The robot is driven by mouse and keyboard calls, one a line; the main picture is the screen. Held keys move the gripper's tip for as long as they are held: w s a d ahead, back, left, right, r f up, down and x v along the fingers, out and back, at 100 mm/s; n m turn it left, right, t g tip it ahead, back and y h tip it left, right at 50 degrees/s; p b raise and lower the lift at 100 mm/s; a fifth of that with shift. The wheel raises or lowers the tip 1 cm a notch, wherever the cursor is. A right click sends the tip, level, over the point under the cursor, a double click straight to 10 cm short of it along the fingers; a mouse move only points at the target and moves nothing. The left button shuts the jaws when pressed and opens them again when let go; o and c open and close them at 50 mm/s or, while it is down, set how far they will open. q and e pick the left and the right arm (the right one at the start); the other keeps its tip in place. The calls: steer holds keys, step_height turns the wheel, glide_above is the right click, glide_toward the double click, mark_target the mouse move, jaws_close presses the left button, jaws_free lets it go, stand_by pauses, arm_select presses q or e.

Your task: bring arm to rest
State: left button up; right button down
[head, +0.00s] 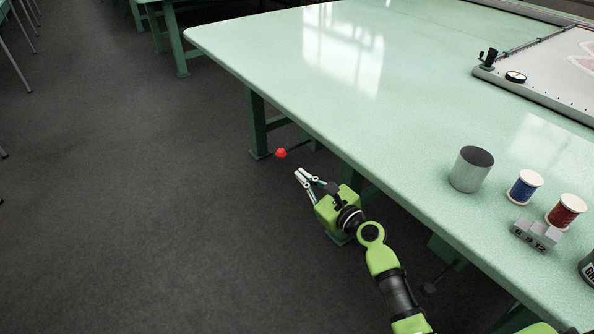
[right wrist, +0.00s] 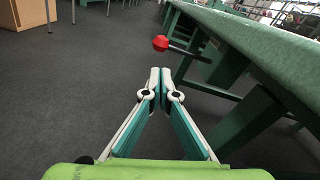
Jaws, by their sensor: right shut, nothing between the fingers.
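My right arm comes in from the lower right of the head view, in front of the green table (head: 330,110). My right gripper (head: 300,175) hangs in free space just off the table's near edge, over the dark floor. In the right wrist view its two fingers (right wrist: 160,80) are together at the tips with nothing between them. A red knob (head: 281,153) shows just beyond the fingertips; in the right wrist view the knob (right wrist: 160,43) sits on a dark rod by the table's frame. My left gripper is not in view.
On the table at the right stand a grey cylinder (head: 471,169), a blue spool (head: 525,187), a red spool (head: 566,212) and a grey numbered block (head: 536,235). A frame with white cloth (head: 560,65) lies at the back right. The floor (head: 130,200) at left is clear.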

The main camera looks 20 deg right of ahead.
steer(key=shift+s+d, duration=0.1)
steer(key=shift+s, duration=0.25)
